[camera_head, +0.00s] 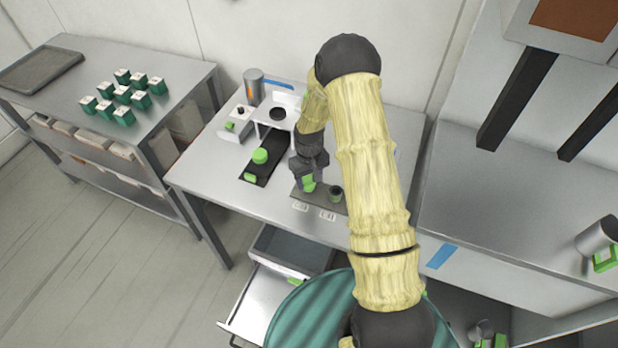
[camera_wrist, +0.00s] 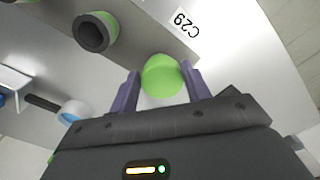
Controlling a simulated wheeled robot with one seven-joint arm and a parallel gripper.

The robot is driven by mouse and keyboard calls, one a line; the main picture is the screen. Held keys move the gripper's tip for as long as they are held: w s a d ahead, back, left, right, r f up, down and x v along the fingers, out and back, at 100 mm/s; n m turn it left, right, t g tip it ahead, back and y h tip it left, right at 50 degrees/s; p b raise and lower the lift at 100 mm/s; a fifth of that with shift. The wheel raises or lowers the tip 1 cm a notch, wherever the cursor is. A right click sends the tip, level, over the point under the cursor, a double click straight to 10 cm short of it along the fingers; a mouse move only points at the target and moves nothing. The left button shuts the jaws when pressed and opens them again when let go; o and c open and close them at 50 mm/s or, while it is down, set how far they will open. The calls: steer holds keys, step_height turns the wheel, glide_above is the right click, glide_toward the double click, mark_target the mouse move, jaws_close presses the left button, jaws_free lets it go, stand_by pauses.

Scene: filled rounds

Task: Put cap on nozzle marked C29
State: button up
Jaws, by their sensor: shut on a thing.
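My gripper (camera_head: 308,172) is shut on a green cap (camera_wrist: 162,76), which shows between its purple fingers in the wrist view. In the head view the cap (camera_head: 308,184) is low over the left part of a dark grey plate (camera_head: 319,200). A label reading C29 (camera_wrist: 184,22) lies just beyond the cap in the wrist view. In the head view it seems to be the left label (camera_head: 300,206). The nozzle by that label is hidden, and I cannot tell whether the cap touches it. Another nozzle, dark and hollow (camera_wrist: 92,36), stands uncapped to the side, also in the head view (camera_head: 335,193).
A black strip with a round green piece (camera_head: 260,156) and a white stand (camera_head: 276,119) are left of my gripper. A grey cylinder (camera_head: 254,86) stands behind. An open drawer (camera_head: 262,305) is below the table front. Green boxes (camera_head: 123,98) stand on the left table.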

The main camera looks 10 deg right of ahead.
steer(key=shift+d+f, duration=0.1)
steer(key=shift+d, duration=0.05)
steer(key=shift+w+f, duration=0.1)
steer(key=o, duration=0.7)
steer(key=shift+d, duration=0.1)
steer(key=o, duration=0.8)
steer(key=shift+r, duration=0.2)
steer(key=shift+r+p, duration=2.15)
steer(key=shift+r, duration=1.25)
